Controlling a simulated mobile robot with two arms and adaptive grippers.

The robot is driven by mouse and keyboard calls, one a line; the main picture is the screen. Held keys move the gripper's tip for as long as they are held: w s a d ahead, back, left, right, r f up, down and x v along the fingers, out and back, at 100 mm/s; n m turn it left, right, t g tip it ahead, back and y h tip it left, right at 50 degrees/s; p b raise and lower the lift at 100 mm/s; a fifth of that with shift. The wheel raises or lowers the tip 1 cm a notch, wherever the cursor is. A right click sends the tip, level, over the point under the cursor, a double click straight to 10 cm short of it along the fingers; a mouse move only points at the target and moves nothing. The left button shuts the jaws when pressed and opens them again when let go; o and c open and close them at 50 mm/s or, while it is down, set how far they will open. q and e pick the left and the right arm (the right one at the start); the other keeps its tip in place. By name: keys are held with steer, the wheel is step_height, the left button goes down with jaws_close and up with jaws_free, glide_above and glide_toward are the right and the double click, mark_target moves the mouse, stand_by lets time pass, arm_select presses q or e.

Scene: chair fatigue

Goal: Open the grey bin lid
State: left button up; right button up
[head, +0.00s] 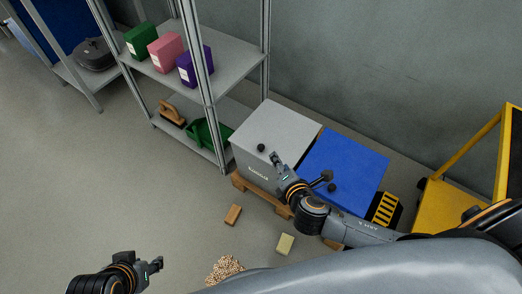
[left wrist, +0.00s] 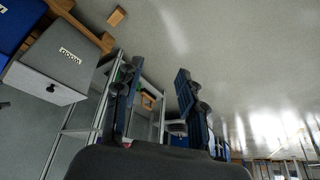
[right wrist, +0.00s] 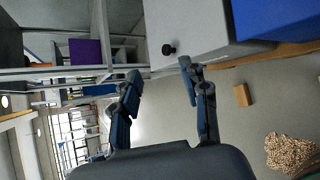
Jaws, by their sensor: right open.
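The grey bin (head: 248,166) stands on a wooden pallet with its flat grey lid (head: 285,122) shut. A round black knob (head: 261,147) sits near the lid's front edge. My right gripper (head: 275,159) is open and empty, close to the knob, on its right in the head view. In the right wrist view the knob (right wrist: 168,49) shows just beyond and between the fingertips (right wrist: 160,70), apart from them. My left gripper (head: 154,264) is open and empty, low over the floor at the bottom left. The left wrist view also shows the bin (left wrist: 45,84).
A blue-lidded bin (head: 345,165) stands right beside the grey one. A metal shelf (head: 230,55) with coloured boxes is close on the left. A brown block (head: 233,215), a yellow block (head: 285,244) and a grainy pile (head: 224,269) lie on the floor. Open floor spreads left.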

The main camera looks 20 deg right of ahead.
mark_target(262, 148)
steer(key=w+f+n+y, duration=0.1)
steer(key=w+f+n, duration=0.1)
steer(key=n, duration=0.3)
steer(key=w+f+n+y+b, duration=0.1)
steer(key=w+f+n, duration=0.2)
steer(key=w+n, duration=0.1)
steer(key=w+f+n+y+b, duration=0.1)
steer(key=w+f+n+y, duration=0.1)
steer(key=n, duration=0.4)
steer(key=shift+w+f+n+t, duration=0.2)
steer(key=shift+w+n+t, duration=0.1)
steer(key=shift+w+t, duration=0.15)
steer(key=b+x, duration=0.2)
steer(key=x, duration=0.3)
steer(key=shift+w+f, duration=0.15)
steer(key=shift+w, duration=0.05)
arm_select(q)
steer(key=w+d+r+t+h, duration=0.1)
steer(key=w+d+r+t, duration=0.2)
steer(key=w+r+t, duration=0.2)
steer(key=w+d+r+t+h, duration=0.2)
steer(key=w+r+t, duration=0.4)
steer(key=w+r, duration=0.2)
steer(key=shift+w+d+r+m+t, duration=0.3)
steer(key=shift+w+d+r, duration=0.1)
steer(key=shift+w, duration=0.2)
arm_select(e)
steer(key=shift+w+a, duration=0.15)
steer(key=shift+w, duration=0.05)
jaws_close()
